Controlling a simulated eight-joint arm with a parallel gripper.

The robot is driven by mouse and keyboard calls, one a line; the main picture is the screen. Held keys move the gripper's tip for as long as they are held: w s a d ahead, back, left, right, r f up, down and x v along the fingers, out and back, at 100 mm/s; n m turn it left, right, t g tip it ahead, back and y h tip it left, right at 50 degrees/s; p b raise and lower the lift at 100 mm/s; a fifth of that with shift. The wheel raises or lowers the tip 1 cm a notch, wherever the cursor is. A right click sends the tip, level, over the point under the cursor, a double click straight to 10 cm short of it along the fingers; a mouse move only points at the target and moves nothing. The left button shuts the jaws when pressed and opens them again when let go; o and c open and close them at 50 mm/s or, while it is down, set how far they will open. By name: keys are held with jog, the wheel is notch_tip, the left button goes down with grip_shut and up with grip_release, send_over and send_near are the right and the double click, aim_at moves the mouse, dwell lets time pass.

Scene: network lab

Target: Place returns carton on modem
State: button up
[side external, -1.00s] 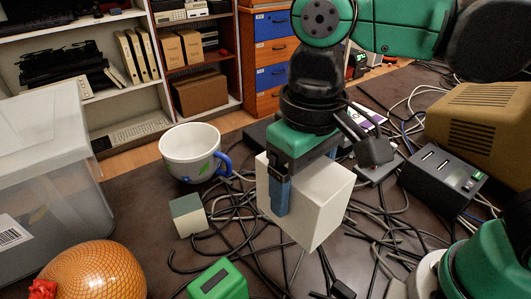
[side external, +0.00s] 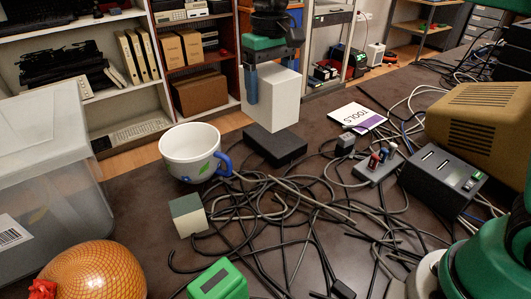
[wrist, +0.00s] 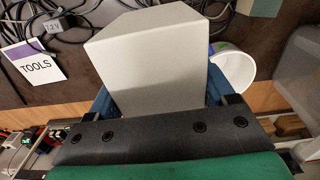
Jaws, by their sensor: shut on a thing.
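The returns carton, a plain white box (side external: 280,98), is held upright in my gripper (side external: 268,88) above the table. One blue finger shows on its left side; the other is hidden in the side view. In the wrist view the carton (wrist: 150,60) sits between both blue fingers of my gripper (wrist: 160,95). A flat black box, which looks like the modem (side external: 276,152), lies on the table. The carton's lower end overlaps the back of its top in the side view; I cannot tell whether they touch. The wrist view does not show the modem.
A white mug (side external: 188,150) with a blue handle stands left of the modem. A TOOLS card (side external: 357,117) lies to its right. Tangled cables (side external: 290,205) cover the table in front. A clear plastic bin (side external: 45,170) stands at left, a dark port box (side external: 440,180) at right.

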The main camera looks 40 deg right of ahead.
jog(key=w+d+f, duration=0.4)
jog(key=w+d, duration=0.1)
jog(key=d, duration=0.2)
send_over(282, 142)
jog(key=shift+f, duration=4.2)
jog(key=shift+f, duration=0.2)
jog(key=o, duration=1.4)
jog(key=shift+c, duration=0.2)
jog(key=shift+r, duration=0.1)
